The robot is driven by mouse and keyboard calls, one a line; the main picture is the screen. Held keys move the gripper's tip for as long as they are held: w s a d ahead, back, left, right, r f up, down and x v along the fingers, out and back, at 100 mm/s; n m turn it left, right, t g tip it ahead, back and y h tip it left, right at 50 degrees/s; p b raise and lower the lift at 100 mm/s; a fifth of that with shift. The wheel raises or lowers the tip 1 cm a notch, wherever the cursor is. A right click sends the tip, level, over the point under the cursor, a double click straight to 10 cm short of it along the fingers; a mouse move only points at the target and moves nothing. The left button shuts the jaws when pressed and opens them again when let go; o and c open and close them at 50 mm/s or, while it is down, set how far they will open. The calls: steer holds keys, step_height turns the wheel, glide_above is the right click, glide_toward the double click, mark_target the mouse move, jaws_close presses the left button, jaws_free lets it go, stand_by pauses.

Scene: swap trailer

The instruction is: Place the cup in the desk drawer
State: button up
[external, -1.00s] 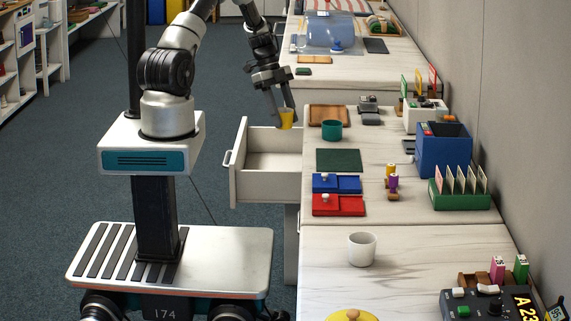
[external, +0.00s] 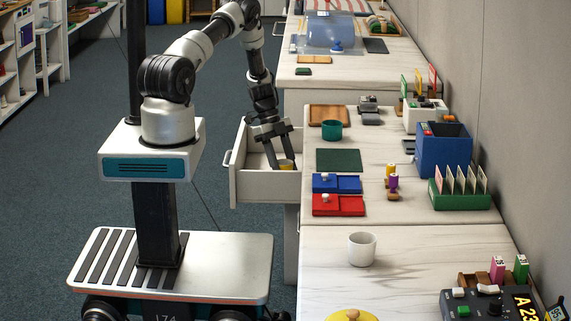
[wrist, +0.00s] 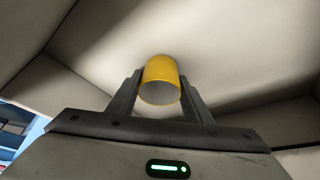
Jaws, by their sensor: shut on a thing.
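A yellow cup (external: 286,164) is between the fingers of my gripper (external: 282,162), which is shut on it. The open desk drawer (external: 262,187) juts out from the left side of the desk. My gripper reaches down inside the drawer, with the cup low in it and its lower part hidden by the drawer's near wall. In the wrist view the yellow cup (wrist: 161,72) sits between both fingertips of my gripper (wrist: 160,92), with the pale drawer walls (wrist: 230,40) around it. I cannot tell whether the cup touches the drawer floor.
On the desk (external: 400,210) beside the drawer stand a green cup (external: 331,130), a brown tray (external: 322,110), a dark green mat (external: 338,160) and blue (external: 350,183) and red (external: 352,205) boxes. A white cup (external: 362,249) stands nearer. The drawer's left part looks empty.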

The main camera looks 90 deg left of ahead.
steer(key=shift+f, duration=0.15)
steer(key=o, duration=1.1)
steer(key=shift+a+r, duration=0.1)
steer(key=shift+r, duration=0.35)
steer(key=p+v, duration=0.1)
steer(key=v, duration=1)
steer(key=shift+r, duration=0.25)
steer(key=shift+s+a, duration=0.1)
